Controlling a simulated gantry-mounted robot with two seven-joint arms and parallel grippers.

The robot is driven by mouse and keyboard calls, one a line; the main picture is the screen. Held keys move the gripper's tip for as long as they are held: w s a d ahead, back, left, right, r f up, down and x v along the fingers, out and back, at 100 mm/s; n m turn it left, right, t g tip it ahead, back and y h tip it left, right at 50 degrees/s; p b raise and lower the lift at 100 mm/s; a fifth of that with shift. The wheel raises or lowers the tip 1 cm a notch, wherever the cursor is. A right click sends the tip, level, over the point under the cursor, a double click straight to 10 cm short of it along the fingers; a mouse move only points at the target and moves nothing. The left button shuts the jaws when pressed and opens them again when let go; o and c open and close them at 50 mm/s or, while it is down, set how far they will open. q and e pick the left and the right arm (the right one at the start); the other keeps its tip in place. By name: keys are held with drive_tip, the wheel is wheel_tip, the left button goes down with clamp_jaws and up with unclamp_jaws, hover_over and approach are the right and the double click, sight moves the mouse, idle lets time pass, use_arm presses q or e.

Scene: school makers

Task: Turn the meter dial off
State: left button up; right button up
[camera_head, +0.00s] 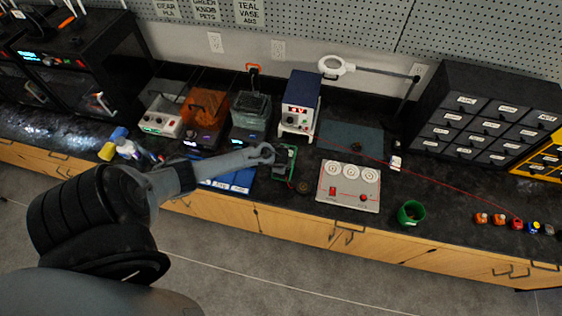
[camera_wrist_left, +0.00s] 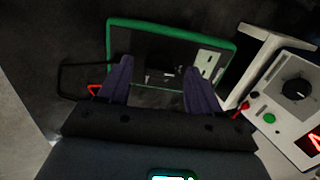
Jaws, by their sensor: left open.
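The meter (camera_head: 285,161) appears as a green-edged device standing on the bench, just right of my left gripper (camera_head: 268,152) in the head view. In the left wrist view a dark panel with a green rim (camera_wrist_left: 225,46) lies in front of and between the fingers, and a small pale part shows near its middle. I cannot make out the dial or its setting. My left gripper (camera_wrist_left: 160,82) is open, its two dark fingers apart over the panel. Whether they touch it is unclear. My right gripper is not in view.
A white power supply (camera_head: 298,122) with a red display and a black knob (camera_wrist_left: 297,89) stands close behind the meter. A red wire crosses the bench.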

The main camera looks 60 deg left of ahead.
use_arm(q)
drive_tip(key=p+v, duration=0.2)
drive_tip(key=v, duration=0.8)
drive_tip(key=shift+s, duration=0.15)
drive_tip(key=s+d+r+h+p, duration=0.1)
drive_tip(key=s+d+h+p, duration=0.15)
drive_tip(key=s+d, duration=0.45)
drive_tip(key=s+d+h+p, duration=0.1)
drive_tip(key=s+d+p, duration=0.25)
drive_tip(key=d, duration=0.85)
drive_tip(key=s+d+r+n, duration=0.1)
drive_tip(key=d+r+n, duration=0.2)
drive_tip(key=r, duration=0.8)
drive_tip(key=s+d+r+n+t+p, duration=0.1)
drive_tip(key=d+r, duration=0.4)
drive_tip(key=r, duration=0.7)
drive_tip(key=shift+s+d+n+h, duration=0.25)
drive_tip(key=shift+s+n+h, duration=0.15)
drive_tip(key=shift+n, duration=0.7)
drive_tip(key=shift+r, duration=0.1)
